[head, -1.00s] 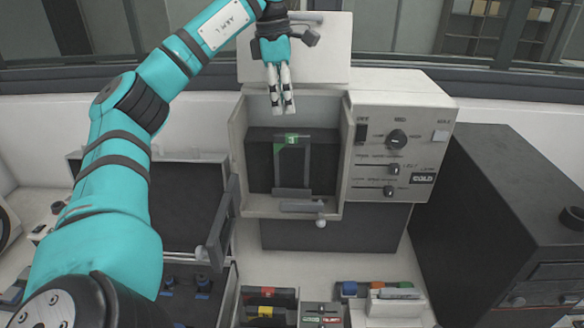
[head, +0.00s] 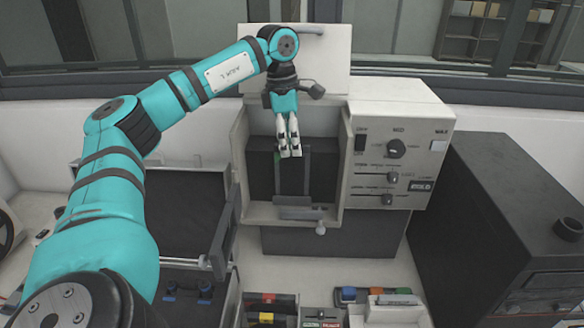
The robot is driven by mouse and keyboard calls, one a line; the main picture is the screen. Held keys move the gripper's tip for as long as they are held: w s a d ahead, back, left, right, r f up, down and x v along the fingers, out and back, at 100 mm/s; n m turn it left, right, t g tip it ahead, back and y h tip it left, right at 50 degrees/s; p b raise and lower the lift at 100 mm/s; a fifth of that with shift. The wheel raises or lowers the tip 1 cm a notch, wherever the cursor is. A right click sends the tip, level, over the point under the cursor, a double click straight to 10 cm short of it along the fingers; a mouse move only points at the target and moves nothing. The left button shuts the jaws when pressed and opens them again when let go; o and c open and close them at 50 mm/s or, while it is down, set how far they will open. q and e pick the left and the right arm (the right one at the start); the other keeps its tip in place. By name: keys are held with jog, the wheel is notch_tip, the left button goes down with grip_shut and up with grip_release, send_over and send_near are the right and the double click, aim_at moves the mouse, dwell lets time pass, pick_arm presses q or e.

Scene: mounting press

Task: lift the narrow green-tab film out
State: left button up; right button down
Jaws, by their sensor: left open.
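My left gripper (head: 289,151) is above the front of the open press (head: 237,165), with its fingers pointing down. It is open, with its fingers close together, at the top of the narrow dark film (head: 292,178). The film stands upright in the press chamber, and a thin green edge shows on its left side. Its green tab is hidden behind the fingers. I cannot tell whether the fingers touch it. My right gripper is not in view.
The press control box (head: 396,150), with knobs and sliders, adjoins the chamber on the right. The raised white lid (head: 325,62) is behind the gripper. A dark cabinet (head: 500,210) stands at the right. An open dark case (head: 185,215) is at the left. Small coloured items lie in front.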

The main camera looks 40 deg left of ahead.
pick_arm(q)
jog(key=shift+f, duration=0.3)
dwell(0.4)
grip_shut()
